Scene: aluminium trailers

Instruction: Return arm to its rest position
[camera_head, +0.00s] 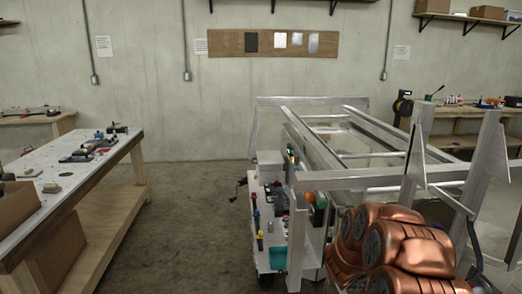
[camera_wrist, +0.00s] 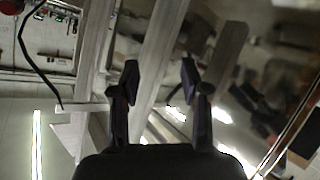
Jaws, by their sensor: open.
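My arm (camera_head: 400,248) shows as copper-coloured links at the lower right of the head view, folded in front of the aluminium trailer frame (camera_head: 335,180). My gripper is not visible in the head view. In the wrist view my gripper (camera_wrist: 160,85) has its two dark fingers apart, with nothing between them. Behind the fingers the wrist view shows pale metal beams (camera_wrist: 158,50), seen tilted. I cannot tell how far the beams are from the fingertips.
A cart (camera_head: 268,225) with small tools stands against the trailer's left side. A workbench (camera_head: 95,180) with parts is on the left. Open concrete floor (camera_head: 190,220) lies between them. Another bench (camera_head: 460,112) stands at the back right.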

